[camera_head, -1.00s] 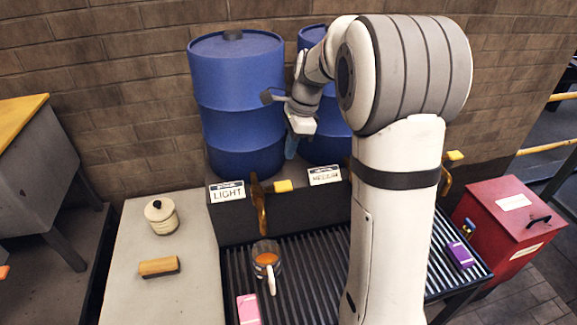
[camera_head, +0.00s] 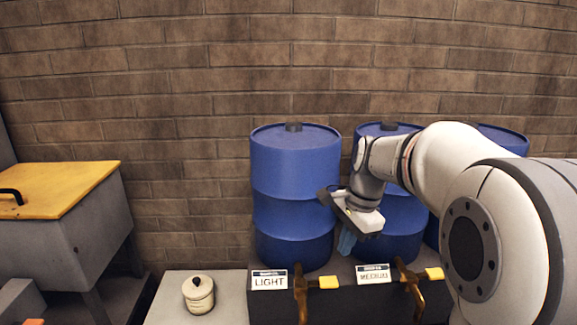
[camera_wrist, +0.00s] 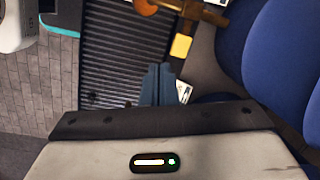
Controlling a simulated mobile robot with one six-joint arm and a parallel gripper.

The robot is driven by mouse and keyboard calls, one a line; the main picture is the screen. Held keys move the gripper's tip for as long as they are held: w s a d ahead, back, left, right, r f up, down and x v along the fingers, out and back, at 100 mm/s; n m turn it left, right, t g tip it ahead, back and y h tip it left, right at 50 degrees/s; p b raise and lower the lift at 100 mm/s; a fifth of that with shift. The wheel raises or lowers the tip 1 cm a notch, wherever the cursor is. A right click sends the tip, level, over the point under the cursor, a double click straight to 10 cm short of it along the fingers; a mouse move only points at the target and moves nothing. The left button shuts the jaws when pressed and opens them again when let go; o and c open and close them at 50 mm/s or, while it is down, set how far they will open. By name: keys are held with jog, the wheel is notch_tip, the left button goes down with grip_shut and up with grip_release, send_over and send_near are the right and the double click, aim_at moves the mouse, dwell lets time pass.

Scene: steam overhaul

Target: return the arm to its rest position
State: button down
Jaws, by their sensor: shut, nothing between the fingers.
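My gripper (camera_head: 346,242) is raised in front of the blue drums, between the left drum (camera_head: 296,195) and the middle drum (camera_head: 402,222). Its blue fingers point down, together and empty. In the wrist view, the shut fingers (camera_wrist: 158,84) show above a dark ribbed grate (camera_wrist: 125,50). My arm reaches in from the right of the head view and hides part of the middle and right drums.
A LIGHT label (camera_head: 269,281) and a MEDIUM label (camera_head: 373,274) sit on the drum stand, beside brass taps with yellow handles (camera_head: 328,282). A cream lidded jar (camera_head: 198,294) stands on a pale counter (camera_head: 165,311). A yellow-topped grey cabinet (camera_head: 62,190) stands left.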

jog(key=s+f+n+t+h+b, duration=0.1)
jog(key=s+f+n, duration=0.1)
jog(key=s+n, duration=0.5)
jog(key=s+f+n+t, duration=0.1)
jog(key=s+f+n, duration=0.2)
jog(key=s+n, duration=0.4)
jog(key=s, duration=0.5)
jog(key=shift+s+a+f+t+h+b, duration=0.3)
jog(key=shift+a+h+b, duration=0.05)
jog(key=shift+h, duration=0.05)
jog(key=shift+s, duration=0.1)
